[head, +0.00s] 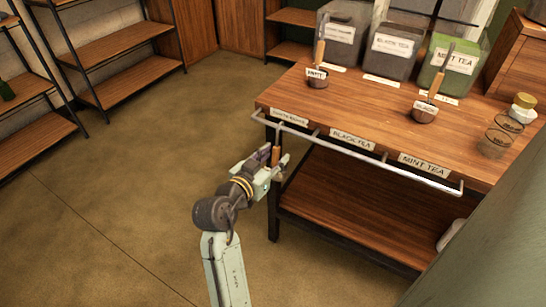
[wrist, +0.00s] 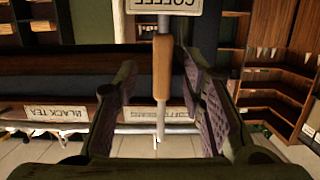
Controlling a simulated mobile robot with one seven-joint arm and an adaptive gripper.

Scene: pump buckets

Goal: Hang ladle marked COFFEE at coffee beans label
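The COFFEE ladle shows in the wrist view, which is upside down, by its wooden handle (wrist: 162,68) and white COFFEE tag (wrist: 163,5). The handle also shows in the head view (head: 276,156), upright below the rail (head: 360,157). Its metal end meets the rail in front of the coffee beans label (head: 290,117), which also shows in the wrist view (wrist: 158,129); I cannot tell whether it bears on the rail. My gripper (head: 273,166) is open, fingers (wrist: 160,85) on both sides of the handle with visible gaps. The ladle's bowl is hidden.
Floor left of the table is clear.

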